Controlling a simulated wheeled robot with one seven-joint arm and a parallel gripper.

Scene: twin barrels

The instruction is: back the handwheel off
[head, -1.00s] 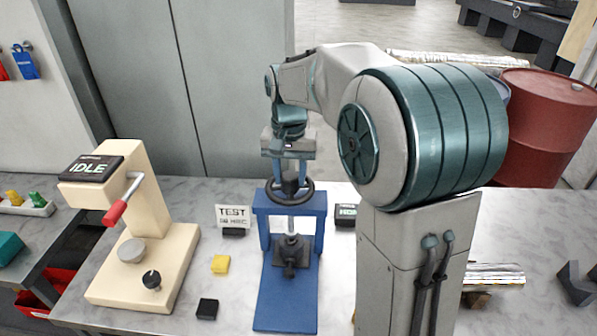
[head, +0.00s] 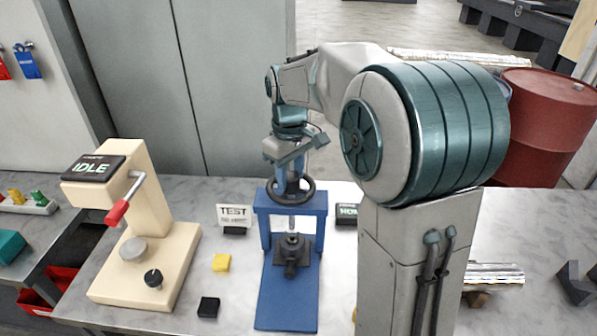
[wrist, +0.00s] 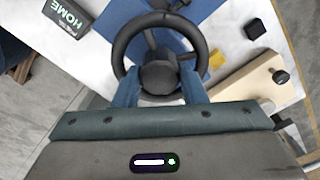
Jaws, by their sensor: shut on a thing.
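The black handwheel (head: 291,190) sits on top of the blue press frame (head: 262,203) at the middle of the bench. In the wrist view the handwheel (wrist: 123,42) fills the upper middle, with its dark hub between my two blue fingers. My gripper (head: 291,178) points down from above and is shut on the handwheel's hub; it also shows in the wrist view (wrist: 160,85). Below the wheel, a dark fixture (head: 291,250) stands on the blue base, and a short length of screw shows above it.
A cream tester (head: 150,230) reading IDLE with a red-tipped lever stands at left. A TEST sign (head: 234,214), a yellow block (head: 221,263), a black block (head: 208,307) and a HOME sign (head: 346,213) surround the press. A red barrel (head: 545,125) stands behind right.

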